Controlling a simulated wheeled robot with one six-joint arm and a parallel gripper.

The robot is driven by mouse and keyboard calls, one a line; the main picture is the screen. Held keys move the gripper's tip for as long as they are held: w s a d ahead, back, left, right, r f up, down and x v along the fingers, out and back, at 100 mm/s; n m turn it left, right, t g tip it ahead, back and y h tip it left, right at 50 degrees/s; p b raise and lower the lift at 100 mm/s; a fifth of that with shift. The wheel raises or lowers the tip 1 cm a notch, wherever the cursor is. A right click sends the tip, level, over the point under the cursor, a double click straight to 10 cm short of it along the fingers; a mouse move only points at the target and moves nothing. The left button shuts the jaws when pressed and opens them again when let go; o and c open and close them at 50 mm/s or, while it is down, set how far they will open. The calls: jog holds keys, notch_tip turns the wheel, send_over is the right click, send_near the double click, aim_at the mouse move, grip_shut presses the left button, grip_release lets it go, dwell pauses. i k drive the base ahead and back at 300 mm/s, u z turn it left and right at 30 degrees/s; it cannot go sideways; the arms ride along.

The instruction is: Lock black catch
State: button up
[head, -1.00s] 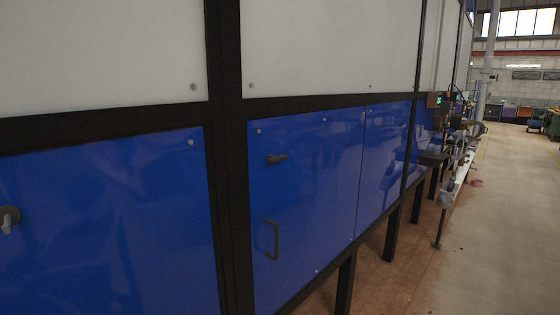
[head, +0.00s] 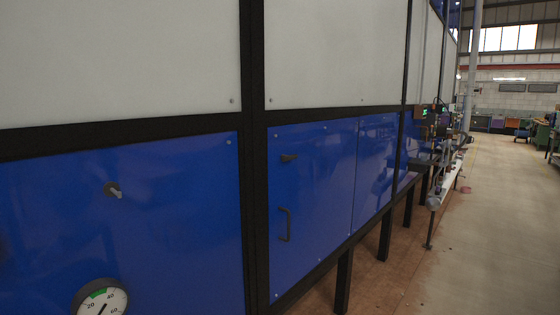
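A small black catch (head: 289,157) sits near the top left of a blue door panel (head: 312,200) in the head view. Its handle lies roughly level, pointing right. A black pull handle (head: 286,224) is mounted upright below it on the same panel. I cannot tell from this distance whether the catch is locked. A grey catch or knob (head: 114,190) with a light lever is on the nearer blue panel at the left. My gripper is not in view.
A round gauge (head: 101,298) is at the bottom left. Black frame posts (head: 254,170) divide the panels, with black legs (head: 344,282) below. Machinery (head: 440,150) stands farther along the wall. The floor (head: 495,230) at the right is open.

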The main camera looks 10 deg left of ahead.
aim_at(285, 158)
jog(key=u, duration=0.25)
jog(key=i, duration=1.1)
jog(key=z, duration=0.45)
